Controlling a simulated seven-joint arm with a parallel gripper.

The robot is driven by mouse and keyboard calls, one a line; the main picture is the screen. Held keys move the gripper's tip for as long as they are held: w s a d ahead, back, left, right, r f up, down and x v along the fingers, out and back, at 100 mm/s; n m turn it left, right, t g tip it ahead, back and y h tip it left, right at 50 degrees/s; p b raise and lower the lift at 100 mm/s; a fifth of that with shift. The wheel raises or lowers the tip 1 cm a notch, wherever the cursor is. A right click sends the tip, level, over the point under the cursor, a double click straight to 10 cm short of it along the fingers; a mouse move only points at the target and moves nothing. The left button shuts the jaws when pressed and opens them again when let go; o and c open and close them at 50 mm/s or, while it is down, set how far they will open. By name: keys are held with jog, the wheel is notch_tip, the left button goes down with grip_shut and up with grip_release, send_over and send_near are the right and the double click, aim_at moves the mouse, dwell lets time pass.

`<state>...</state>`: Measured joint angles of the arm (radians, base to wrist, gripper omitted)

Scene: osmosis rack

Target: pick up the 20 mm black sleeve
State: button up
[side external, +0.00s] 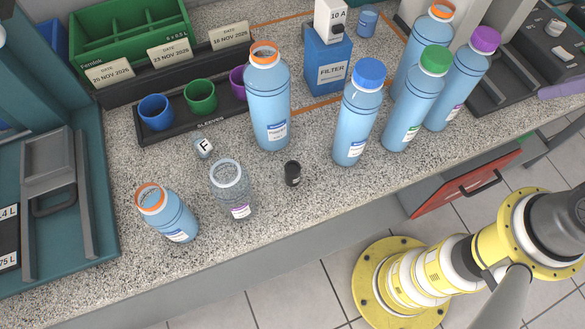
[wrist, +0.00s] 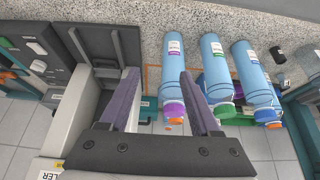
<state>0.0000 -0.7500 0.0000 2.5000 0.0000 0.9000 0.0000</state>
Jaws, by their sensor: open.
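The black sleeve (side external: 292,173) is a small dark cylinder standing upright on the speckled counter in the side view. It is between the empty clear bottle (side external: 232,190) and the blue-capped bottle (side external: 357,115). A small black object in the wrist view (wrist: 279,55), right of the bottles, looks like the same sleeve. My gripper (wrist: 159,72) is open and empty in the wrist view, with its two purple-grey fingers wide apart. It is well to the left of the sleeve there.
Blue bottles stand around the sleeve, one with an orange rim (side external: 268,100) behind it. The green-capped bottle (side external: 418,100) is further right. A sleeve tray (side external: 180,128) holds coloured cups at the back. The counter's front edge (side external: 300,216) is near; counter directly around the sleeve is bare.

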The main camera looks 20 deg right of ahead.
jog(key=shift+o, duration=0.3)
jog(key=w+a+r+n+g+y, duration=0.1)
jog(key=w+a+r+n+g, duration=0.1)
jog(key=w+a+r+n, duration=0.7)
jog(key=w+a+n+g, duration=0.1)
jog(key=a+n, duration=0.1)
jog(key=a, duration=0.4)
jog(key=w+a+n, duration=0.2)
jog(key=a+n, duration=0.1)
jog(key=a, duration=0.3)
jog(key=w+a+n+g, duration=0.1)
jog(key=w+a+n, duration=0.1)
jog(key=a, duration=0.4)
jog(key=shift+w+a+f+n+g, duration=0.15)
jog(key=shift+a+n+g, duration=0.15)
jog(key=shift+n, duration=0.3)
jog(key=s+a+f+n+g+h, duration=0.15)
jog(key=a+f+n, duration=0.35)
jog(key=a, duration=0.6)
send_near(293, 167)
jog(key=shift+t+y, duration=0.25)
jog(key=f, duration=0.5)
jog(key=shift+s+d+f, duration=0.1)
jog(key=shift+s+f, duration=0.1)
jog(key=shift+s, duration=0.1)
jog(key=shift+w+d+f, duration=0.1)
jog(key=shift+f, duration=3)
grip_shut()
